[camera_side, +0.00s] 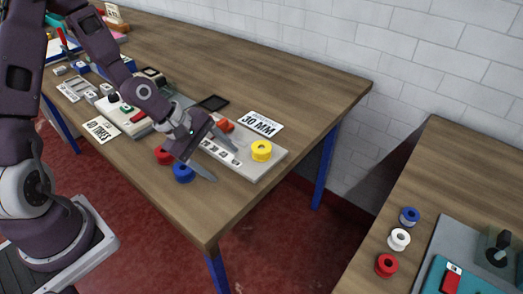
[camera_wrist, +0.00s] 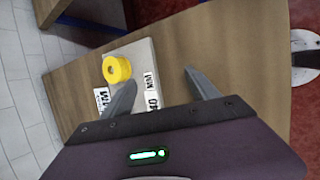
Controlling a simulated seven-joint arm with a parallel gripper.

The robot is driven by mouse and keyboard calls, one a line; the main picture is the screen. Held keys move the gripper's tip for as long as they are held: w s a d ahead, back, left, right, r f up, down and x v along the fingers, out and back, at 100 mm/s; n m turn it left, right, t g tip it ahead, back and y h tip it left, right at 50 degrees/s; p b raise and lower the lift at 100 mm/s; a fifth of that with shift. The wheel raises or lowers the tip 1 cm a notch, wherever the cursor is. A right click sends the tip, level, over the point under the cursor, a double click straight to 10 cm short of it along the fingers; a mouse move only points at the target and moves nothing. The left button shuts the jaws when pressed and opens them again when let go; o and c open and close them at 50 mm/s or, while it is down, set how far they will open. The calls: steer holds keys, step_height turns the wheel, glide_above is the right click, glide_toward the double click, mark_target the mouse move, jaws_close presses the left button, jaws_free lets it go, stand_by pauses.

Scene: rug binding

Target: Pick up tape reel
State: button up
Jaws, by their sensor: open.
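A yellow tape reel (camera_side: 261,151) sits on the right end of a light grey board (camera_side: 244,171) on the wooden table. The reel also shows in the wrist view (camera_wrist: 117,69), up and left of the left finger. My gripper (camera_side: 222,162) is open and empty, with its fingers over the board, left of the yellow reel and apart from it.
A "30 MM" card (camera_side: 260,123) lies behind the board, and a small black tray (camera_side: 213,103) is nearby. Devices and boxes crowd the table's left part. A second table at right holds blue (camera_side: 409,216), white (camera_side: 398,240) and red (camera_side: 386,265) reels. The back-right tabletop is clear.

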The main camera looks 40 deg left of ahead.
mark_target(263, 148)
steer(key=w+n+t, duration=0.1)
steer(key=n, duration=0.1)
steer(key=w+d+n+h, duration=0.1)
steer(key=n, duration=0.1)
steer(key=w+n+t+h, duration=0.1)
steer(key=n, duration=0.1)
steer(key=shift+w+d+f+t, duration=0.15)
steer(key=shift+d+f+t, duration=0.05)
steer(key=shift+f+t, duration=0.1)
steer(key=n, duration=0.1)
steer(key=w+n+t, duration=0.1)
steer(key=n, duration=0.1)
steer(key=w+r+n+t, duration=0.1)
steer(key=shift+w+a+r+n+h, duration=0.1)
steer(key=shift+w+a+n+h, duration=0.1)
steer(key=shift+a+n+h, duration=0.15)
steer(key=shift+w+n+t, duration=0.3)
steer(key=shift+n, duration=0.15)
steer(key=x, duration=0.6)
steer(key=shift+w+d, duration=0.1)
steer(key=shift+w, duration=0.4)
steer(key=c, duration=1.5)
